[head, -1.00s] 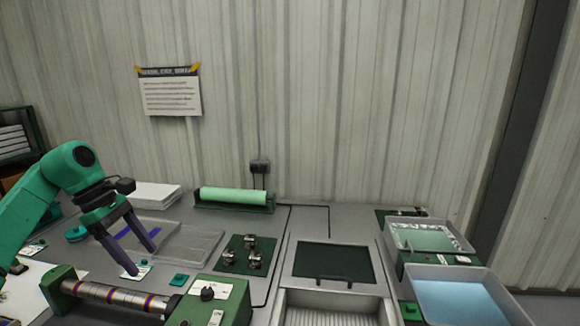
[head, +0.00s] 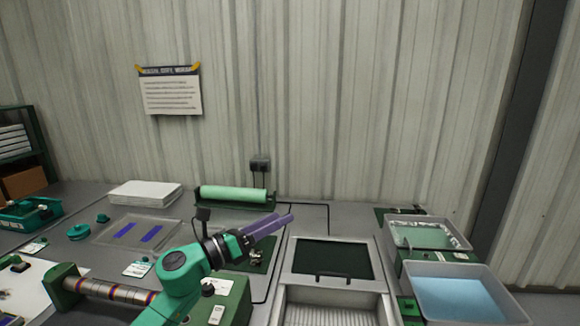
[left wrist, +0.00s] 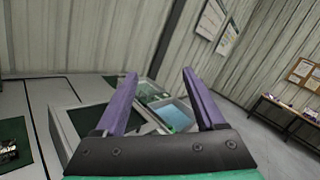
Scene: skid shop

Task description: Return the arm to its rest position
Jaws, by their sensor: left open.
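My left gripper (head: 276,224) is raised above the middle of the bench in the head view, its purple fingers pointing right. In the left wrist view its two fingers (left wrist: 160,90) stand wide apart with nothing between them. My green left arm comes up from the bottom and hides part of the dark green mat (head: 262,256) and the small metal parts on it. My right gripper shows in no view.
A green box with a striped roller (head: 112,291) stands at front left. A clear tray (head: 112,239) with purple strips, a paper stack (head: 146,194) and a green roll (head: 233,195) lie behind. A dark-windowed unit (head: 332,260) and a blue-filled tray (head: 489,318) are right.

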